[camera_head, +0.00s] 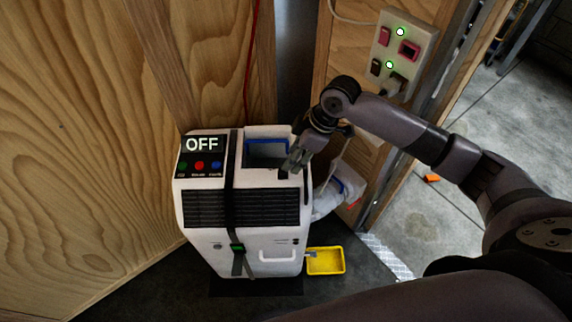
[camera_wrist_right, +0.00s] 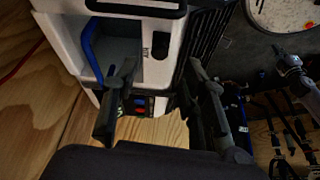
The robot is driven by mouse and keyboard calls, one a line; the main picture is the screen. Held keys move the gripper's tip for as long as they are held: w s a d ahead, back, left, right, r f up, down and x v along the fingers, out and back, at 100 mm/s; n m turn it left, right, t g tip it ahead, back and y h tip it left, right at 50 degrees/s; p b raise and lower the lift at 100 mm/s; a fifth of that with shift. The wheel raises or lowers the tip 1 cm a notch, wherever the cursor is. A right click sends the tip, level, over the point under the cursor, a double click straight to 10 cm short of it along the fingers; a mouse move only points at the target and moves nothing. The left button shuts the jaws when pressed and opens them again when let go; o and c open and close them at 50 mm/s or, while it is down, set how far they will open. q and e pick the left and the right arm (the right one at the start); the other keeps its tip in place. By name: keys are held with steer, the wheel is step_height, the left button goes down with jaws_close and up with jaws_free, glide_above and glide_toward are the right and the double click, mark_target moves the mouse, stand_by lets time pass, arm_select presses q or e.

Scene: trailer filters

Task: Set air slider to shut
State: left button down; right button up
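The white machine (camera_head: 206,239) stands on a dark mat, with an OFF display and dark front grilles. In the right wrist view its white casing (camera_wrist_right: 68,38) carries an AIR label beside a small dark slot (camera_wrist_right: 160,46), which looks like the air slider; its setting is too small to tell. My right gripper (camera_head: 291,167) is over the machine's top right edge, beside the blue-framed opening. In the right wrist view its two fingers (camera_wrist_right: 162,70) are spread apart with nothing between them, near the slot. In the head view the gripper covers that area. My left gripper is out of view.
A dark strap (camera_head: 231,190) runs down the machine. A yellow tray (camera_head: 325,261) lies at its lower right. A white bag (camera_head: 328,200) hangs beside it. A switch panel (camera_head: 403,41) with lit green lamps is on the wooden post. Wood walls (camera_head: 80,120) close off the left.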

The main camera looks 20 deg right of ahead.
mark_target(283, 173)
steer(key=shift+x, duration=2.75)
steer(key=shift+c, duration=0.4)
jaws_close()
steer(key=shift+w, duration=0.1)
